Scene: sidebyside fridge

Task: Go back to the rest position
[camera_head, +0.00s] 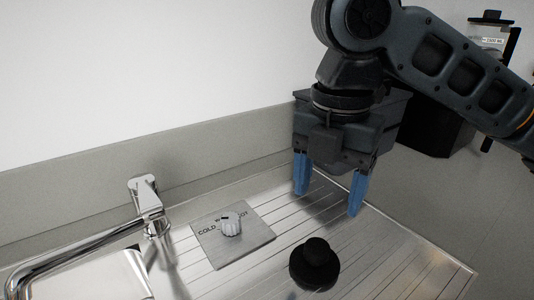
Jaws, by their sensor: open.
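My gripper (328,190) hangs at the right of the picture with its two blue fingers pointing down and spread apart. It is open, and nothing shows between the fingers. It is above the grooved metal drainboard (400,258). A black round object with a knob on top (315,264) stands on the drainboard below and slightly left of the fingers, apart from them.
A metal plate (255,247) with a knob (231,226) and COLD lettering lies left of the black object. A chrome faucet (147,203) stands at the left by the sink. A dark appliance (436,128) is at the back right. A wall runs behind.

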